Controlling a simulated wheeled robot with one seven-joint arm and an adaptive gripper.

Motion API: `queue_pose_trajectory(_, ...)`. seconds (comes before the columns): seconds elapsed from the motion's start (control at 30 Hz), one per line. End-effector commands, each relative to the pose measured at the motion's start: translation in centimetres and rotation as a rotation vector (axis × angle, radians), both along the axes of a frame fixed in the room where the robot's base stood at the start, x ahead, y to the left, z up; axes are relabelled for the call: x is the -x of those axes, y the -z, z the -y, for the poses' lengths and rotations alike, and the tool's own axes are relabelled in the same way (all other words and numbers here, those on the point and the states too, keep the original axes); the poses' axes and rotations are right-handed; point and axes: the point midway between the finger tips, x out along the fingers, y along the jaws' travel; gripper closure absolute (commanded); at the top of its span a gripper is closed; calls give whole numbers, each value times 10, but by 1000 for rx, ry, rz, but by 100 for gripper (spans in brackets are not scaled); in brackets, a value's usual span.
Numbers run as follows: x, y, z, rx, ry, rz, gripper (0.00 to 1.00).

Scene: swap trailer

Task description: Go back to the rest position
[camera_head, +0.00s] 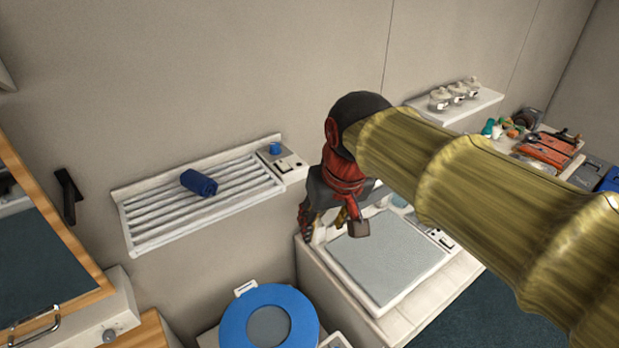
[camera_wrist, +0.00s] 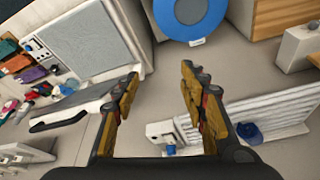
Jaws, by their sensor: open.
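My gripper (camera_wrist: 158,100) is open in the wrist view, its two fingers apart with nothing between them but the wall and floor behind. In the head view my gripper (camera_head: 335,222) hangs at the end of the arm, in front of the wall and near a white unit with a grey top panel (camera_head: 385,255). The same grey panel (camera_wrist: 92,45) shows at the upper left of the wrist view. My arm crosses the right half of the head view and hides part of the wall and counter.
A blue ring-shaped lid (camera_head: 238,322) is below. A shelf (camera_head: 480,107) holds several pale fittings. Coloured items crowd the right-hand counter (camera_head: 572,165).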

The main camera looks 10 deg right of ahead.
Motion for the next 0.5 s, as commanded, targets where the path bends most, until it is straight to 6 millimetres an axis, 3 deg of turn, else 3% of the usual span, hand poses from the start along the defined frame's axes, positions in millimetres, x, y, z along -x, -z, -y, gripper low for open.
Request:
queue_pose_trajectory(0.13, -3, 0, -1, 1, -10, 12, 57)
queue_pose_trajectory(0.23, 6, 20, 1, 9, -25, -3, 57)
queue_pose_trajectory(0.37, 38, 56, 19, 13, -19, 11, 57)
queue_pose_trajectory(0.5, 80, 104, 49, 14, 27, 49, 57)
